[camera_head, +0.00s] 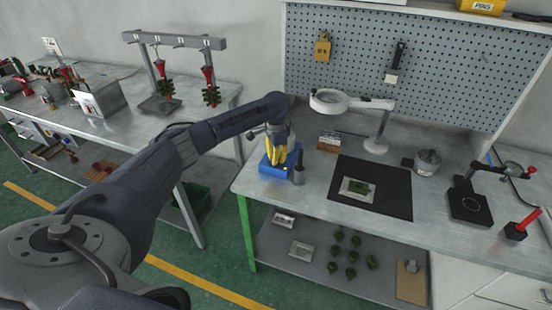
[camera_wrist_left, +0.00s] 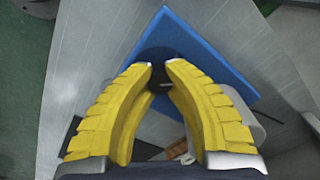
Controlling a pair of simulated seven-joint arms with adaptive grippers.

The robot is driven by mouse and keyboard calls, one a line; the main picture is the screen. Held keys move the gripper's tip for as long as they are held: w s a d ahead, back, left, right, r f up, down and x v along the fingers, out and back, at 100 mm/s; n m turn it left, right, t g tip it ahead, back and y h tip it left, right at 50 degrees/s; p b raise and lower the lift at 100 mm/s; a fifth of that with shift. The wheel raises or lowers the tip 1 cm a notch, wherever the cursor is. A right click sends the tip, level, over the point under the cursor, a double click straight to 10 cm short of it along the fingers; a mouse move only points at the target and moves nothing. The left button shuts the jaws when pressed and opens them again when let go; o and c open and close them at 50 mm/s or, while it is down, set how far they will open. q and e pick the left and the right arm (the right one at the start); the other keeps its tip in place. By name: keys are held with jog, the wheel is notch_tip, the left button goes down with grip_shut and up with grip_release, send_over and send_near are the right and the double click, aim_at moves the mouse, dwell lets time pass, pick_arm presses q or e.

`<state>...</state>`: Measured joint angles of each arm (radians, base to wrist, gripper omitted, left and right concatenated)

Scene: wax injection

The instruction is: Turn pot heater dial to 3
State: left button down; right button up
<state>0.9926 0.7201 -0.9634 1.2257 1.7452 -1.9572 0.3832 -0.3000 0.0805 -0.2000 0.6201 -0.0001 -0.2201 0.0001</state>
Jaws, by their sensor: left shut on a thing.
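The pot heater looks to be the blue box (camera_head: 278,173) at the left front of the right-hand bench. It also shows as a blue square top (camera_wrist_left: 215,52) in the left wrist view. A dark round part, which looks like its dial (camera_wrist_left: 158,54), sits between my yellow fingertips. My left gripper (camera_head: 280,160) reaches down onto the heater from the left, its tips closed on that dark part (camera_wrist_left: 159,68). The fingers hide much of it, and no dial numbers can be read. My right gripper is not in view.
A dark upright cylinder (camera_head: 298,172) stands right beside the heater. A magnifier lamp (camera_head: 376,144), a black mat (camera_head: 393,185) with a green piece in a tray (camera_head: 345,188), and a grey pot (camera_head: 427,163) are further right. A pegboard (camera_head: 430,60) stands behind.

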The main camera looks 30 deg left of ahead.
pick_arm(q)
jog(key=c, duration=1.1)
grip_release()
jog(key=shift+r, duration=0.1)
notch_tip(320, 180, up, 12)
